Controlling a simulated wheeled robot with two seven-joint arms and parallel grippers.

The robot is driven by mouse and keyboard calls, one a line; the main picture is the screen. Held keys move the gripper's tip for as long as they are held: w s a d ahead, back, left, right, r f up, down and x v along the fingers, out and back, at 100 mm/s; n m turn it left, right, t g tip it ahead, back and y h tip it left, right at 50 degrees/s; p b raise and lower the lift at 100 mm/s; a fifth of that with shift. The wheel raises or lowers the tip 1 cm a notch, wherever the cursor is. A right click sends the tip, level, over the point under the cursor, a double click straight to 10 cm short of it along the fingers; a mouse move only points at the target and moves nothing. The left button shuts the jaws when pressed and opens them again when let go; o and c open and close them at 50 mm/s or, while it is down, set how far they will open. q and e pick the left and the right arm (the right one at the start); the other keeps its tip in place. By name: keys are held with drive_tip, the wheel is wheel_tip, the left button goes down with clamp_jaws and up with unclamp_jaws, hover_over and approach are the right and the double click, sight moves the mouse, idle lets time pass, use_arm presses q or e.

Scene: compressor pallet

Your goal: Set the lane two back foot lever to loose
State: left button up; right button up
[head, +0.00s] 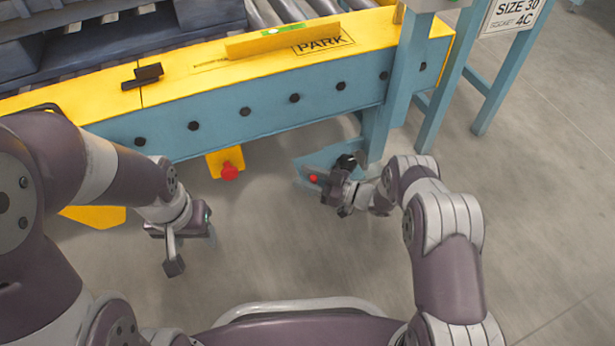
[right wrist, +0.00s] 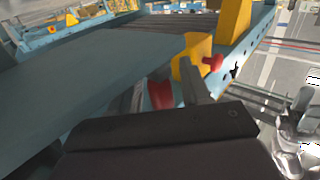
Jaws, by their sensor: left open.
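A small red part (head: 313,178), which may be the foot lever's end, shows by the blue foot plate (head: 308,164) at the base of the blue post. My right gripper (head: 330,183) is low beside it. In the right wrist view, a red piece (right wrist: 160,94) shows beside a grey finger, partly hidden; I cannot tell whether the jaws hold it. The lever's setting cannot be read. My left gripper (head: 191,250) is open and empty above the floor, at the left.
A red knob (head: 229,171) on a yellow bracket hangs below the conveyor's blue side rail (head: 265,112). Blue legs stand at right. The floor (head: 265,240) between my grippers is clear.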

drive_tip(key=shift+s+d+r, duration=0.1)
drive_tip(key=shift+d, duration=0.2)
drive_tip(key=p+v, duration=0.5)
drive_tip(key=v, duration=0.7)
drive_tip(key=shift+s, duration=0.1)
